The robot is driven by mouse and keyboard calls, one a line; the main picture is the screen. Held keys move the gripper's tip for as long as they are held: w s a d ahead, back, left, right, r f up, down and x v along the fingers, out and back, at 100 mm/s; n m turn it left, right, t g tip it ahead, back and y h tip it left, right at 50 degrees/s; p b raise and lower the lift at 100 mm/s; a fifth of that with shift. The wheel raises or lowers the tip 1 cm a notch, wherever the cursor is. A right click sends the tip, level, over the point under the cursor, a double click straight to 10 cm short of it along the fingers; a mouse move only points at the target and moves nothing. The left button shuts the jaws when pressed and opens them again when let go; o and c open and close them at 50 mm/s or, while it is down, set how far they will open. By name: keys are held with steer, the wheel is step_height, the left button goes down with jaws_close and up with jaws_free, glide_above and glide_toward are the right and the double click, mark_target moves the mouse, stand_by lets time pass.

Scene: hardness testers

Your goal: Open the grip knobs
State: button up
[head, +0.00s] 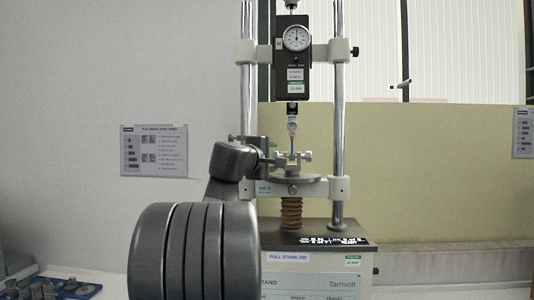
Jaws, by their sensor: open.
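The test stand (337,110) has two upright chrome columns. A lower grip (293,158) sits on the round plate, with a silver knob (307,156) on its right side and another knob (281,158) on its left. A small upper grip (292,126) hangs above it, and a thin blue and orange piece (292,144) stands between the two. My gripper (272,152) is open beside the left knob, coming from the left. Its fingers are small and partly hidden by my wrist, so I cannot tell whether they touch or surround that knob.
A force gauge (295,40) hangs between the columns. The round plate (292,178) and crossbar (318,188) lie below the lower grip, above the base (310,262). A blue tray with small metal parts (68,291) stands at the lower left. Space right of the stand is clear.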

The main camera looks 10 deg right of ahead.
steer(key=shift+r+n+g+y+p, duration=0.55)
steer(key=shift+g+p, duration=0.45)
steer(key=shift+p, duration=4.4)
